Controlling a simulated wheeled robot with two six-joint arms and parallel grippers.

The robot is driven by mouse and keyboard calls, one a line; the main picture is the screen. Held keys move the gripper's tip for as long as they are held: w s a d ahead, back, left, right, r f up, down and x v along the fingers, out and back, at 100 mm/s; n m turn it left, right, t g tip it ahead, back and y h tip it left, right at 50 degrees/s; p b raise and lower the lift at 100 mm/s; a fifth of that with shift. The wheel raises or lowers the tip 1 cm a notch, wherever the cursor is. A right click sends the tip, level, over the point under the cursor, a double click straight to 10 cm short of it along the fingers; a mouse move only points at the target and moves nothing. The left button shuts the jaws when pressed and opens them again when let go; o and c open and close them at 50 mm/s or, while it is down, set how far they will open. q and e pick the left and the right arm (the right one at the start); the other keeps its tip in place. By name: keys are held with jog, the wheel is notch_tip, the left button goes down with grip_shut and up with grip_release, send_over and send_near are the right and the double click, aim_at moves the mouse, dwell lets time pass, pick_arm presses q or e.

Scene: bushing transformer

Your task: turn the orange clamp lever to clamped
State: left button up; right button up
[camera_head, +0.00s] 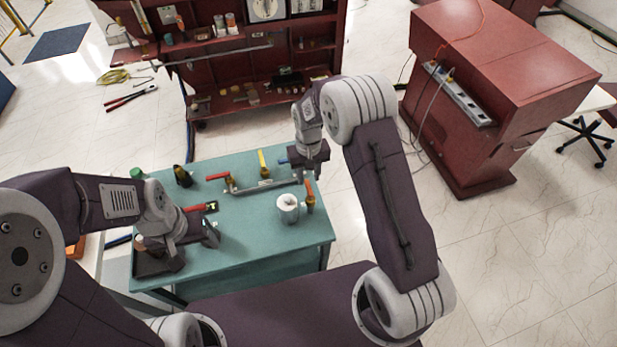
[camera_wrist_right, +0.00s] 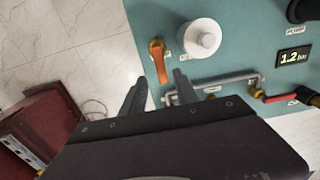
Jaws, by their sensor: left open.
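The orange clamp lever (camera_head: 309,188) stands at the right side of the teal table, beside a white cylinder (camera_head: 288,209). In the right wrist view the orange lever (camera_wrist_right: 158,59) points down toward my right gripper (camera_wrist_right: 160,86). Its lower end shows between the two open fingertips; I cannot tell whether they touch it. In the head view my right gripper (camera_head: 308,172) is above and just behind the lever, partly hidden by its own wrist. My left gripper (camera_head: 191,244) is open and empty over the table's front left, away from the lever.
A pipe (camera_head: 265,187) with red (camera_head: 217,177), yellow (camera_head: 262,158) and blue (camera_head: 283,162) handles runs behind the lever. A dark post (camera_head: 183,177) stands at the back left. The front middle of the table is clear.

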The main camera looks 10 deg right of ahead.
aim_at(309, 189)
jog(key=shift+s+a+f, duration=0.1)
jog(key=shift+a+f, duration=0.05)
jog(key=shift+f, duration=0.5)
jog(key=shift+s+a+f, duration=0.1)
jog(key=shift+f, duration=0.5)
jog(key=shift+d, duration=0.1)
jog(key=shift+w, duration=0.1)
jog(key=shift+c, duration=1.2)
grip_shut()
